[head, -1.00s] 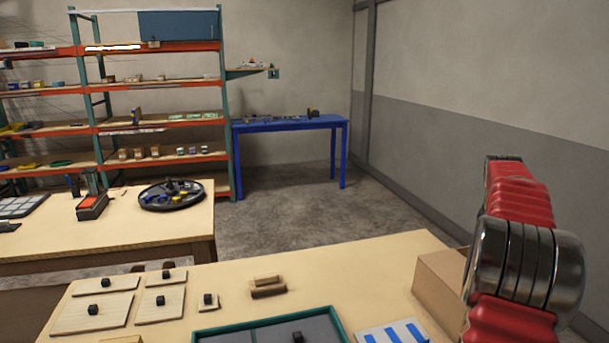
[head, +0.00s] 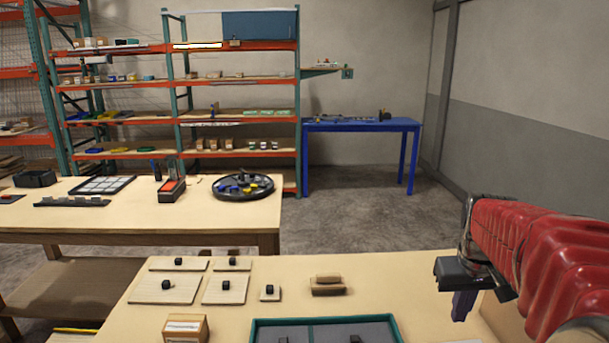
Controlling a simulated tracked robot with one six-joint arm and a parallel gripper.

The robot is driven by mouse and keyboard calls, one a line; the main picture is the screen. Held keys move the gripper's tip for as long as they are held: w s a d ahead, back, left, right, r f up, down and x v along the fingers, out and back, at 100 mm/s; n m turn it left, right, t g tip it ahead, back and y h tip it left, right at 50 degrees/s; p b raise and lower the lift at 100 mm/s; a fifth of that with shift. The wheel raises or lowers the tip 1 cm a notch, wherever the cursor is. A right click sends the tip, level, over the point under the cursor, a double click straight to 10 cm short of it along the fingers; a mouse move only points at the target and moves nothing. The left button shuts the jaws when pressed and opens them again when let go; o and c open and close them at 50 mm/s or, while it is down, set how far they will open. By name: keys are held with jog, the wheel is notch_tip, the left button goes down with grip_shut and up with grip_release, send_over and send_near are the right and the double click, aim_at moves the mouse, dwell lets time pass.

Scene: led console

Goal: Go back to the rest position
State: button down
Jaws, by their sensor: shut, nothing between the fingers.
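My gripper (head: 462,304) shows at the right side of the head view, at the end of my red-sleeved arm. It points downward above the right part of the near table (head: 415,285). Its dark fingers are together with nothing between them. It is apart from the things on the table. No LED console can be made out clearly in this view.
On the near table are wooden lidded panels (head: 165,290), a wooden block (head: 327,285), a cardboard box (head: 187,328) and a green-rimmed tray (head: 252,330). Behind stand another table (head: 120,222) with a round black tray (head: 243,187), shelves (head: 240,80) and a blue table (head: 360,125).

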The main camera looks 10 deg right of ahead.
jog(key=s+a+n+t, duration=0.1)
jog(key=s+a, duration=0.2)
jog(key=a, duration=0.5)
jog(key=s+a+n+t+y, duration=0.1)
jog(key=s+a, duration=0.3)
jog(key=a, duration=0.5)
jog(key=s+a+n+t, duration=0.1)
jog(key=s+a, duration=0.2)
jog(key=a, duration=0.6)
jog(key=shift+s+a+y, duration=0.15)
jog(key=shift+s+y, duration=0.2)
jog(key=shift+y, duration=0.05)
